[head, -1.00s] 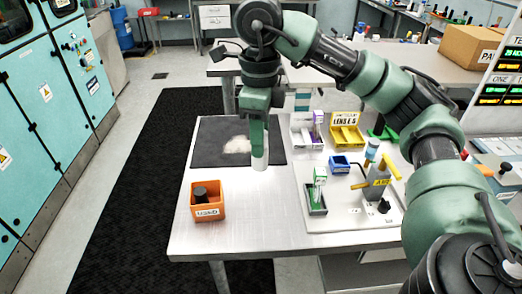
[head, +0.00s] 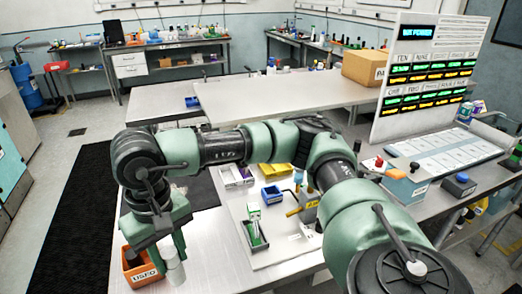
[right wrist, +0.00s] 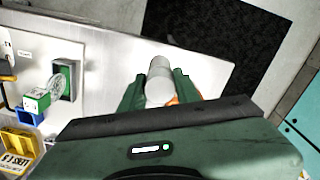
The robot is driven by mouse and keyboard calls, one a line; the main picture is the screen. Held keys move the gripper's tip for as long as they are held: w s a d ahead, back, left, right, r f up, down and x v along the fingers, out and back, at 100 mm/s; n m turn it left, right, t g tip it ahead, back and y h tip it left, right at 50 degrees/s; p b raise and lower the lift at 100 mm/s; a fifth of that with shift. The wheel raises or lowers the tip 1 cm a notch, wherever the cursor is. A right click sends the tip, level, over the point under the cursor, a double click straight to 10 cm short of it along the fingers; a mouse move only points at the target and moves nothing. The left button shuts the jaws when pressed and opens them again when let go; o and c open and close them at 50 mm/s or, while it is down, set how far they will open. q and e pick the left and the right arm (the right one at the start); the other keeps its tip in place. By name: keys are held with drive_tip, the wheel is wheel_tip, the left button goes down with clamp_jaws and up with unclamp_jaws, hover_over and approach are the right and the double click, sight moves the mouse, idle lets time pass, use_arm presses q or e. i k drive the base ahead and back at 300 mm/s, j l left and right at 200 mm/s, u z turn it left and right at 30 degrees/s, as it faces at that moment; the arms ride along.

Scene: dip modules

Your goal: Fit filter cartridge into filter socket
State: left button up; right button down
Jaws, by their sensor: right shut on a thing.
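My right gripper (head: 168,246) is shut on the filter cartridge (head: 173,271), a white cylinder that points down. It hangs beside and partly in front of the orange bin marked USED. In the right wrist view, the cartridge (right wrist: 160,78) sits between the two green fingers. I cannot single out the filter socket for certain; a grey fixture (head: 309,205) with yellow handles stands on the white board (head: 285,252), right of the gripper and apart from it. My left gripper is not in view.
The orange bin (head: 143,277) is at the table's left front. Blue (head: 272,196) and yellow (head: 275,171) bins lie behind. A lit panel (head: 425,85) stands at right. Tabletop between bin and board is bare.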

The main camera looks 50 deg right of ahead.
sight(272, 198)
drive_tip(key=z, duration=1.5)
